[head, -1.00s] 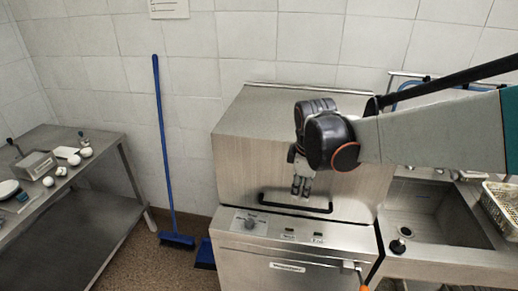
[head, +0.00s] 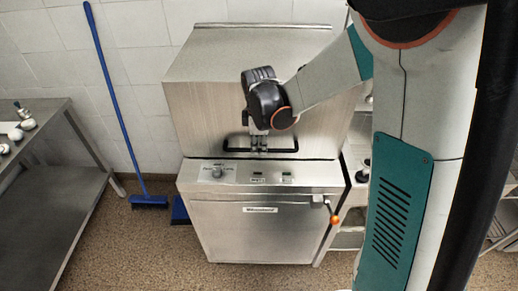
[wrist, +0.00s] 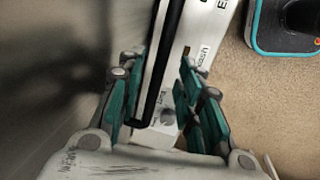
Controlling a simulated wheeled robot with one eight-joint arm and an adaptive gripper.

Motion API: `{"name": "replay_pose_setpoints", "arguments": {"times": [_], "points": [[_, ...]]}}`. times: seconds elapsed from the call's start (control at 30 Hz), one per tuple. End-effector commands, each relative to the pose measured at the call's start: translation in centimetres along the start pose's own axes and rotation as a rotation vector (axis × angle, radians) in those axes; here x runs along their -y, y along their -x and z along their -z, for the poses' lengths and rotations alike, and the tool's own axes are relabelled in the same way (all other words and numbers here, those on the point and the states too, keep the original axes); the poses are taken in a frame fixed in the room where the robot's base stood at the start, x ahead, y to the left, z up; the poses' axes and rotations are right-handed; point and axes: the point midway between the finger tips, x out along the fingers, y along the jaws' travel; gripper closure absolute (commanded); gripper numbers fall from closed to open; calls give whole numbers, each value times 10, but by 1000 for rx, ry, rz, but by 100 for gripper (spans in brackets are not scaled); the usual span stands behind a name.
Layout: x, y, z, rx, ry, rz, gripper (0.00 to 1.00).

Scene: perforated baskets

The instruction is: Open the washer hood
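The washer is a stainless steel machine with a box-shaped hood (head: 215,110), which sits down on the lower body (head: 250,232). A black bar handle (head: 284,150) runs along the hood's lower front edge. My gripper (head: 259,147) points down at the middle of this handle. In the wrist view, the black handle (wrist: 165,65) runs between the two teal-padded fingers of my gripper (wrist: 158,95). The fingers are apart, with a gap seen on either side of the bar. Contact with the handle cannot be made out.
The control panel (head: 232,174) with a knob lies just below the handle. An orange-tipped lever (head: 334,217) sticks out at the washer's right. A steel table (head: 50,185) stands at left, and a blue broom (head: 115,110) leans on the wall between. The floor before the washer is clear.

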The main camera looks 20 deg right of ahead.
Motion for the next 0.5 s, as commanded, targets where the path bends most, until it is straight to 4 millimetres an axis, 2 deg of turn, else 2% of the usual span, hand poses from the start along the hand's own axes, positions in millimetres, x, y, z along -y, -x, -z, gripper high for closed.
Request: {"name": "replay_pose_setpoints", "arguments": {"times": [0.03,0.2,0.5], "points": [[0,-8,0,0,0,0,67],[0,-20,0,0,0,0,67],[0,-22,0,0,-1,0,67]]}}
